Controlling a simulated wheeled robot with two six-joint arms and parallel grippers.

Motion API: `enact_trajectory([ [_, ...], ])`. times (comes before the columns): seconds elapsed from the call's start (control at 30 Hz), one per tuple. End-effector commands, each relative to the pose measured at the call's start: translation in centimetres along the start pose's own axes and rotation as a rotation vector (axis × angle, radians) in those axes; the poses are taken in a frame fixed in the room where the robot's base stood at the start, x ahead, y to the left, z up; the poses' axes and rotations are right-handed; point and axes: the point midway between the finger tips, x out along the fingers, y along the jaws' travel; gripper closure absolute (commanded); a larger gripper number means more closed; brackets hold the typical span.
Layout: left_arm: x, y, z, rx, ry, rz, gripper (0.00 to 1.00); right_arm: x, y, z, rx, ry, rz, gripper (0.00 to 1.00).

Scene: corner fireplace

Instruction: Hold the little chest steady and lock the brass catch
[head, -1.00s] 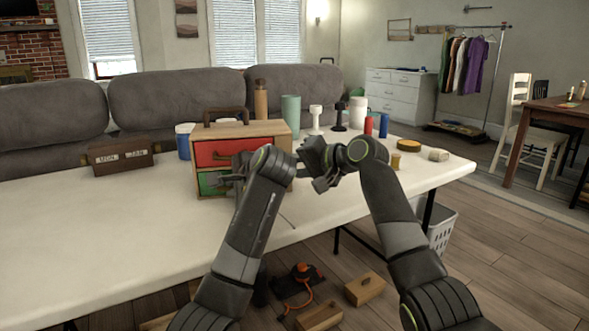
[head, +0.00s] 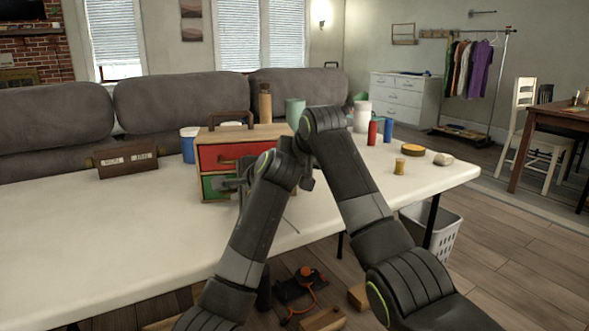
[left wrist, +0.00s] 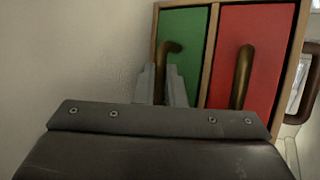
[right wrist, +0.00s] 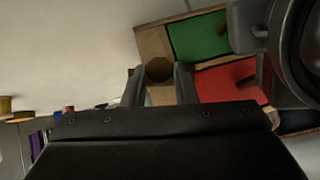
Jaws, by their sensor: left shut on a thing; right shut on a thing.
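The little chest (head: 208,135) is a wooden box on the table with a red drawer above a green drawer and a handle on top. My left gripper (head: 232,185) is shut on the curved brass handle (left wrist: 166,56) of the green drawer (left wrist: 182,32). The red drawer (left wrist: 254,50) is beside it in that view. Both drawers look closed. My right gripper (right wrist: 159,88) is shut on a dark brass, many-sided knob, seemingly the catch (right wrist: 159,69), at the chest's right side. My right arm hides the gripper and catch in the head view.
A dark box with lettered blocks (head: 128,158) stands left of the chest. A blue tub (head: 188,148), a brown bottle (head: 265,102) and a green cup (head: 294,112) are behind it. Red and blue containers and a small yellow one (head: 399,166) stand right. The table front left is clear.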

Motion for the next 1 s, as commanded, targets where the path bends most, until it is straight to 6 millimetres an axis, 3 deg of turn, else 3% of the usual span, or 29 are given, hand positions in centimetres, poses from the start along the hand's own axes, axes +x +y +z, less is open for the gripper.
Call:
enact_trajectory([
  [0.73, -0.09, -0.12, 0.00, -0.001, 0.001, -0.003, 1.00, 0.12, -0.12, 0.15, -0.063, -0.004, 0.064, 0.97],
  [0.77, -0.09, -0.12, 0.00, -0.001, 0.001, -0.003, 1.00, 0.12, -0.12, 0.15, -0.063, -0.004, 0.064, 0.73],
  [0.9, -0.08, -0.12, 0.00, -0.001, 0.001, -0.003, 1.00, 0.10, -0.13, 0.12, -0.063, -0.004, 0.063, 0.55],
  [1.0, -0.08, -0.11, 0.00, -0.001, 0.001, -0.003, 1.00, 0.07, -0.14, 0.08, -0.063, -0.003, 0.063, 0.52],
])
